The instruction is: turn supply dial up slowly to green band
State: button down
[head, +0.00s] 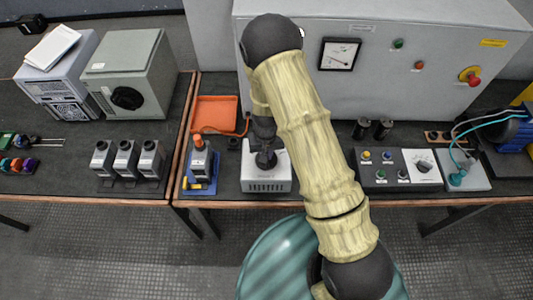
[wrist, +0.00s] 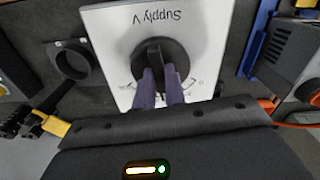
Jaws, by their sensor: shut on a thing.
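The supply dial (wrist: 158,53) is a black round knob with a raised grip bar, on a white box (wrist: 110,35) marked "Supply V", which appears upside down in the wrist view. My gripper (wrist: 160,74) is shut on the dial's grip bar, one dark finger on each side. Part of the printed scale shows beside the knob; the fingers cover some of it. In the head view the white supply box (head: 267,186) stands at the bench's front edge with my gripper (head: 265,160) over it. A panel meter (head: 339,54) shows a needle; its band colours are too small to tell.
A control panel (head: 397,169) with several buttons stands to the right. A large grey cabinet (head: 440,55) with a red emergency button (head: 470,76) stands behind.

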jog(key=shift+w+m, duration=0.1)
jog(key=shift+m, duration=0.6)
jog(key=c, duration=1.5)
grip_release()
jog(key=shift+o, duration=0.2)
notch_tip(320, 180, up, 17)
jog(key=b, duration=0.1)
jog(key=shift+r+b, duration=0.2)
jog(key=shift+b, duration=0.2)
